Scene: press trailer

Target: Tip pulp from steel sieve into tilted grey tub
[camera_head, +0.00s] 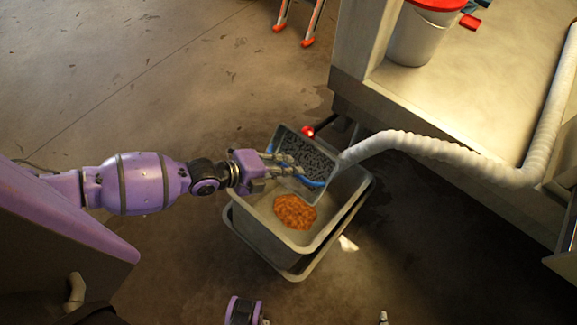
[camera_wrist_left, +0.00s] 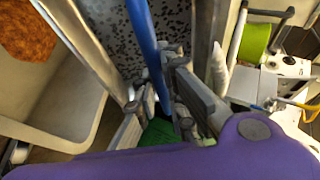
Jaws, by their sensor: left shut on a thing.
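The grey tub (camera_head: 262,236) sits on the floor in the middle of the head view, tilted. Orange-brown pulp (camera_head: 295,211) lies in a heap on its bottom; the pulp also shows at upper left in the wrist view (camera_wrist_left: 30,28). The steel sieve (camera_head: 308,152), with a dark perforated face, is steeply tipped at the tub's far side. No pulp shows on its visible face. My left gripper (camera_head: 281,170) is shut on the sieve's blue handle (camera_wrist_left: 146,45) above the tub. My right gripper's fingers are not visible.
A pale ribbed hose (camera_head: 440,150) runs from the trailer platform (camera_head: 440,90) close to the tub's far right corner. A white bucket (camera_head: 420,38) with a red rim stands on the platform. A small white scrap (camera_head: 348,243) lies right of the tub. The floor to the left is clear.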

